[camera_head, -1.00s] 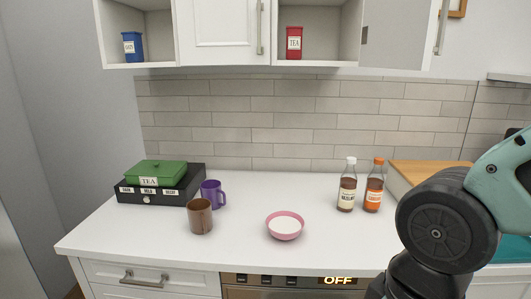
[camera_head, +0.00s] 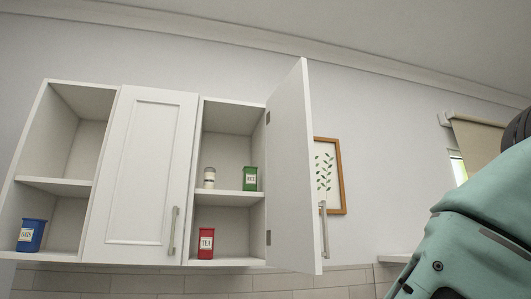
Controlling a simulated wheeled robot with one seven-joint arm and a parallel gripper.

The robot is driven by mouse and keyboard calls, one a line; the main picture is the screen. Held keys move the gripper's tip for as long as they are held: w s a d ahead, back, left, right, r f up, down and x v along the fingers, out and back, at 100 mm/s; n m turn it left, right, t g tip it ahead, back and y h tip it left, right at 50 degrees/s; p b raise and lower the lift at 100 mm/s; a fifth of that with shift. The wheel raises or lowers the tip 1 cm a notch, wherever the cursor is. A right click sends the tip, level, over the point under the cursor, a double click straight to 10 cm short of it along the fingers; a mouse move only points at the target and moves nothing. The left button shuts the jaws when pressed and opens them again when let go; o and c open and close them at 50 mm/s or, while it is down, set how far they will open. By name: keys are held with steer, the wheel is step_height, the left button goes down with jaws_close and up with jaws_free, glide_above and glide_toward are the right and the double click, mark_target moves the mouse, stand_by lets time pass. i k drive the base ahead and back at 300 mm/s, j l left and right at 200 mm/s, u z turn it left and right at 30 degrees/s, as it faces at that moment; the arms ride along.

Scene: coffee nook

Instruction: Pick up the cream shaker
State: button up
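A small cream-coloured shaker (camera_head: 209,178) with a dark band or label stands upright on the upper shelf of the open right-hand cupboard (camera_head: 233,112). It is left of a green tin (camera_head: 250,179) on the same shelf, with a small space between them. My gripper is not in view. Only part of my arm shows at the right edge, well away from the shaker.
The cupboard's door (camera_head: 292,165) stands open, sticking out to the right of the shelf. A red tea tin (camera_head: 206,243) is on the shelf below. A blue tin (camera_head: 31,235) sits in the open left cupboard. The middle door (camera_head: 140,175) is shut.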

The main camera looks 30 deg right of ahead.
mark_target(209, 175)
steer(key=l+u, duration=0.75)
steer(key=l, duration=0.2)
steer(key=k+l, duration=0.1)
steer(key=l, duration=0.4)
steer(key=l+u, duration=0.1)
steer(key=l, duration=0.35)
steer(key=k+l+u, duration=0.1)
steer(key=l, duration=0.4)
steer(key=k+l, duration=0.15)
steer(key=l, duration=0.3)
steer(key=k+l+u, duration=0.1)
steer(key=l, duration=0.4)
steer(key=i+j+z, duration=0.15)
steer(key=j, duration=0.2)
steer(key=i+j+z, duration=0.1)
steer(key=j, duration=0.25)
steer(key=i+j+z, duration=0.15)
steer(key=j, duration=0.2)
steer(key=j+z, duration=0.1)
steer(key=j, duration=0.3)
steer(key=i, duration=0.05)
